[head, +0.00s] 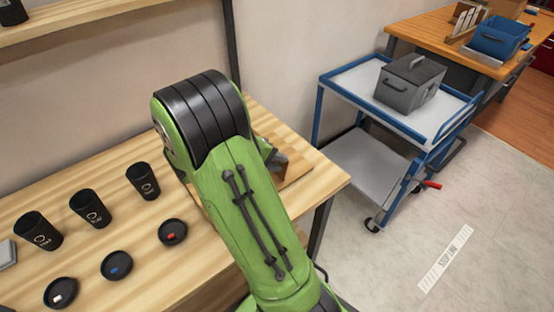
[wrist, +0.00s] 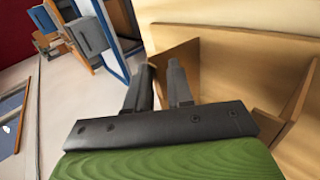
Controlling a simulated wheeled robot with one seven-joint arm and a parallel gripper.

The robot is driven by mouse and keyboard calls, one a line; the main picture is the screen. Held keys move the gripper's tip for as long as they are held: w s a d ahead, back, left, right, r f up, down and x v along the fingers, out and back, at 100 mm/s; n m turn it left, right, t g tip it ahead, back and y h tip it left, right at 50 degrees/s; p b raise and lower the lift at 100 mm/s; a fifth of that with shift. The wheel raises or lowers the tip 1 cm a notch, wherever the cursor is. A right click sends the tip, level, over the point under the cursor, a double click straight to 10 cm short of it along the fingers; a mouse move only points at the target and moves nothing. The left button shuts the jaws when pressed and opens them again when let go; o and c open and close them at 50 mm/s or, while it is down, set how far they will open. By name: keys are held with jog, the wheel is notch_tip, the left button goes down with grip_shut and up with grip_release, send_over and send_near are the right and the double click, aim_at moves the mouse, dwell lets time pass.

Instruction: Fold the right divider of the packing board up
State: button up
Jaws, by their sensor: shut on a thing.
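In the wrist view, my gripper (wrist: 160,72) is shut on a thin brown panel, the right divider (wrist: 190,57). The divider's edge lies between the two fingers, and it stands raised at an angle. The packing board (wrist: 235,75) is the brown surface beyond my gripper. A second brown panel (wrist: 291,95) stands raised at the right of this view. In the head view, my green arm covers most of the board; only a brown part (head: 296,171) shows near the table's right end.
The wooden table (head: 110,195) holds several black cups (head: 90,208) and black lids (head: 116,265) left of my arm. A blue trolley (head: 350,88) with a grey box (head: 409,83) stands to the right. Floor in front of the trolley is clear.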

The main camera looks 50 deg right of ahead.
jog(key=shift+o, duration=1.4)
jog(key=shift+a+f, duration=0.25)
jog(key=shift+f, duration=0.35)
jog(key=p+v, duration=0.5)
jog(key=v, duration=1.1)
jog(key=shift+d+r+p, duration=0.3)
jog(key=shift+d, duration=0.05)
